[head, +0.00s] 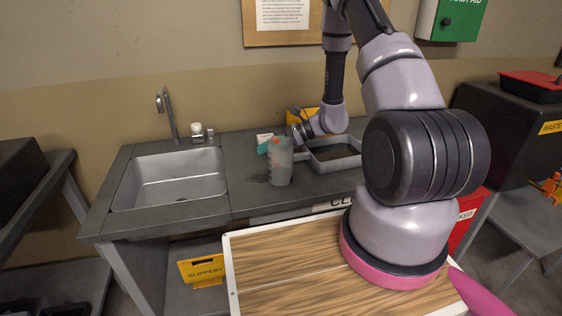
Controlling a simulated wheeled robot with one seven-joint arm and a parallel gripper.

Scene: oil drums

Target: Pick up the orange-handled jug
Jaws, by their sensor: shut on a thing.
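The fingertips and the handle are small and partly hidden at this distance, so the exact grip does not show.
A metal sink (168,184) with a tap (166,112) lies to the left. A grey tray (334,153) sits close behind and right of the jug. A small white and teal item (264,142) is behind it.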

